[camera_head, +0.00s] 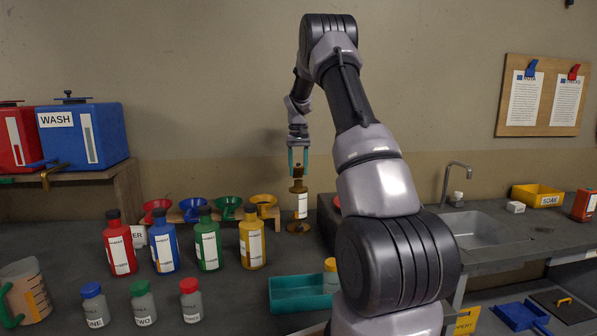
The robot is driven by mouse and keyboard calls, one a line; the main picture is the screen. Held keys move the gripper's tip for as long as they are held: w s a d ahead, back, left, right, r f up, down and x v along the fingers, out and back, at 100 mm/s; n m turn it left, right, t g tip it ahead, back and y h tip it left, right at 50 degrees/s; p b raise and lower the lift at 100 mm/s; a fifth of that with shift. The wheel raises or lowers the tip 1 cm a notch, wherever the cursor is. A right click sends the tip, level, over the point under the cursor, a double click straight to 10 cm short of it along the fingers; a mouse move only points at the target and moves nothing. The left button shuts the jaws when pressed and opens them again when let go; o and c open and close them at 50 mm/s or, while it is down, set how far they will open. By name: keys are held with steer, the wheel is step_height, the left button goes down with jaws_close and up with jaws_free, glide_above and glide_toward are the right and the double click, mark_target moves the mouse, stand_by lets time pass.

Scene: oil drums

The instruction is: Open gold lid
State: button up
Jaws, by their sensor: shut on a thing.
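My gripper (298,170) has teal fingers and is at the back of the counter, pointing down. It is shut on the brownish-gold top (298,186) of a slim gold container with a white label (302,205). The container looks upright above a round gold-brown base (298,228). I cannot tell whether the top is a separate lid or whether the container is lifted. A small bottle with a yellow-gold lid (330,264) stands at the teal tray (290,307), partly hidden by my arm.
Red (119,248), blue (163,248), green (207,245) and gold bottles (252,244) stand left of my gripper, before a funnel rack. Small lidded bottles (143,308) and a jug (27,290) are in front. A sink (480,230) is at right. My arm hides the middle.

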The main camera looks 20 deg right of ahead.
steer(key=shift+w+d+r, duration=0.1)
steer(key=shift+w+r, duration=0.1)
steer(key=shift+w+d+r, duration=0.1)
steer(key=shift+w+r, duration=0.15)
steer(key=shift+w, duration=0.15)
stand_by(0.4)
steer(key=shift+w+d+r, duration=0.15)
steer(key=shift+w+r, duration=0.05)
steer(key=shift+w, duration=0.35)
steer(key=shift+w+d, duration=0.1)
steer(key=shift+w, duration=0.25)
steer(key=c, duration=0.4)
steer(key=shift+w+d+r, duration=0.1)
steer(key=shift+w, duration=0.15)
steer(key=shift+c, duration=0.2)
